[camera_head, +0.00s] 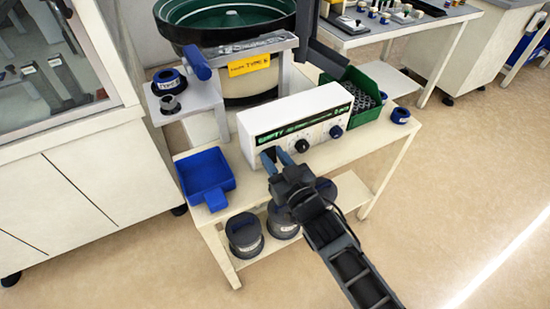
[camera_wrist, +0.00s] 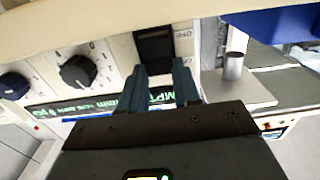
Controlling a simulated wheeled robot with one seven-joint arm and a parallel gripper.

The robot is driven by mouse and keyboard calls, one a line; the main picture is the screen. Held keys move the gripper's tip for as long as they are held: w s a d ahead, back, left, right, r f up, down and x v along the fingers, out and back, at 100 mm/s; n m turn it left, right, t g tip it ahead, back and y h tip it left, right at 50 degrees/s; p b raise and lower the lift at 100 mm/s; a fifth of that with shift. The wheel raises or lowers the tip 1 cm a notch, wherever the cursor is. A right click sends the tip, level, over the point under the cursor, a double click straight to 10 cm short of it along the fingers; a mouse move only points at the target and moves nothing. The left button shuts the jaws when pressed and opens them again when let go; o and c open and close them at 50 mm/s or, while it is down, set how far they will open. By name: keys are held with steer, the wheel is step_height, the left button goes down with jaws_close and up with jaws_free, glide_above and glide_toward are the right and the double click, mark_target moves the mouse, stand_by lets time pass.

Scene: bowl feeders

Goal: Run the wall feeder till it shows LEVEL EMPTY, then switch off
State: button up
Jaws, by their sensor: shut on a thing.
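The feeder's white control box (camera_head: 300,118) stands on the cream table. Its green-lit display (camera_head: 285,131) appears to read EMPTY at the left; the smaller text is hard to read. In the wrist view, upside down, part of that display (camera_wrist: 90,108) shows behind my fingers. A black rocker switch (camera_wrist: 155,47) beside an OFF marking is at my fingertips. My gripper (camera_head: 277,156) is at the left end of the box front; in the wrist view its blue fingers (camera_wrist: 160,72) close on the switch. The feeder bowl (camera_head: 225,18) is green inside and looks empty.
A blue tray (camera_head: 204,179) is left, and a green bin (camera_head: 352,98) of small parts is right. A blue-and-black roll (camera_head: 401,115) lies near the right edge. Dark round weights (camera_head: 244,234) stand on the lower shelf.

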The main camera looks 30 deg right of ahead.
steer(key=shift+f+b, duration=0.35)
steer(key=shift+b, duration=0.55)
steer(key=shift+f+t+b, duration=0.15)
steer(key=shift+t+b, duration=0.35)
steer(key=shift+b, duration=1.25)
steer(key=t+b, duration=0.1)
steer(key=b, duration=0.2)
steer(key=shift+s+f, duration=0.1)
steer(key=shift+f, duration=0.05)
steer(key=t+b, duration=0.1)
steer(key=b, duration=0.4)
steer(key=shift+f+t, duration=0.2)
steer(key=shift+t, duration=0.2)
steer(key=shift+s+b, duration=0.1)
steer(key=shift+b, duration=0.55)
steer(key=shift+r+t, duration=0.15)
steer(key=shift+t, duration=0.25)
